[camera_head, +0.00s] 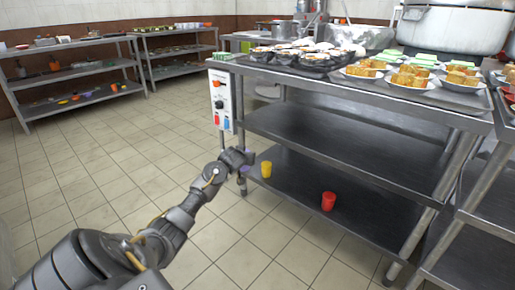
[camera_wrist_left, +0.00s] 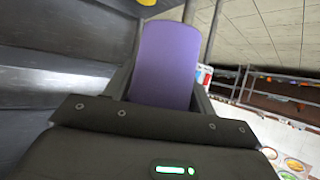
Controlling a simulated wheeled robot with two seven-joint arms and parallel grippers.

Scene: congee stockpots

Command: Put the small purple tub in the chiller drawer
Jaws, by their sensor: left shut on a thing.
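The small purple tub (camera_wrist_left: 167,55) fills the middle of the left wrist view, between the fingers of my left gripper (camera_wrist_left: 165,85). The gripper is shut on it. In the head view my left gripper (camera_head: 242,166) is at the left end of the steel table's lower shelf, near the yellow cup. Only a small bit of purple shows there, as the gripper mostly hides the tub. I cannot make out the chiller drawer in either view. My right gripper is not in view.
A yellow cup (camera_head: 266,169) and a red cup (camera_head: 328,201) stand on the lower shelf (camera_head: 300,190). The table top holds a tray of bowls (camera_head: 300,58) and plates of food (camera_head: 408,80). A control panel (camera_head: 222,100) is on its left end. The tiled floor (camera_head: 100,180) on the left is clear.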

